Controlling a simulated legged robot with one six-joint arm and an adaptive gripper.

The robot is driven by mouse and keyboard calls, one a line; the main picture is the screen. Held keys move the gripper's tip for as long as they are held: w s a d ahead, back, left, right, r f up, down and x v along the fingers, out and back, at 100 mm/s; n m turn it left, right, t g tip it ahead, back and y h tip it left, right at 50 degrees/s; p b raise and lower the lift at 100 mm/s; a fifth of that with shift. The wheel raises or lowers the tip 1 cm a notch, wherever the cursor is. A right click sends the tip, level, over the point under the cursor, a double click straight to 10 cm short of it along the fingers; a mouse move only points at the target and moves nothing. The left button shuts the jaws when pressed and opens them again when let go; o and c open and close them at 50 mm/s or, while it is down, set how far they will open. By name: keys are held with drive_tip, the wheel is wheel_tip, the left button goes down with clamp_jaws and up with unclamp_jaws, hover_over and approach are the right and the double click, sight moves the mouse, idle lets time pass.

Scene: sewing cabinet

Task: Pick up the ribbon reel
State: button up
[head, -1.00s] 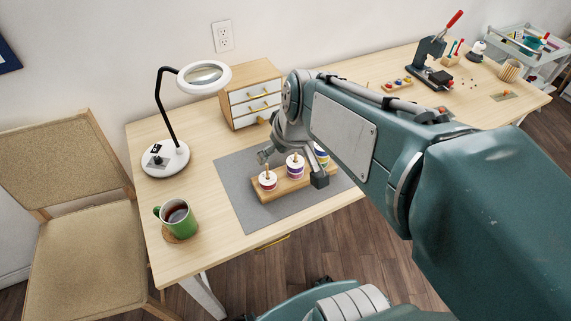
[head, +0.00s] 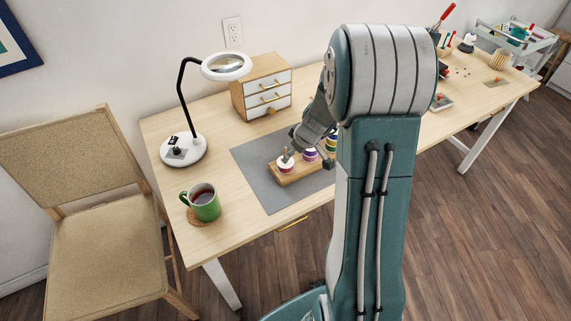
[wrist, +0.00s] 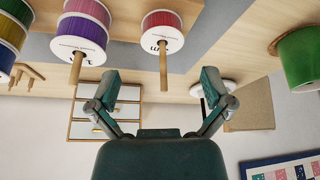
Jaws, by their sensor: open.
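Several ribbon reels sit on upright pegs of a wooden stand (head: 289,180). The end one, a red reel with a white top (head: 286,168), shows in the wrist view (wrist: 161,38) on a single peg. A purple and pink stack (wrist: 83,28) is beside it, and a blue and green stack (wrist: 12,35) is farther left. My gripper (wrist: 161,80) is open and empty. In the wrist view the red reel lies ahead of its fingers, its peg roughly centred between them, with no contact visible. In the head view my arm partly hides the stand.
A grey mat (head: 255,176) lies under the stand. A green mug (head: 206,206) is at front left, a magnifier lamp (head: 184,150) at back left. A small drawer cabinet (head: 262,88) stands behind. A chair (head: 95,230) is left of the table.

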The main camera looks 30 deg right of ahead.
sight(286, 165)
drive_tip(key=x, duration=0.2)
drive_tip(key=shift+w+a+f, duration=0.15)
drive_tip(key=shift+a+f, duration=0.1)
drive_tip(key=shift+x, duration=2.4)
drive_tip(key=c, duration=0.9)
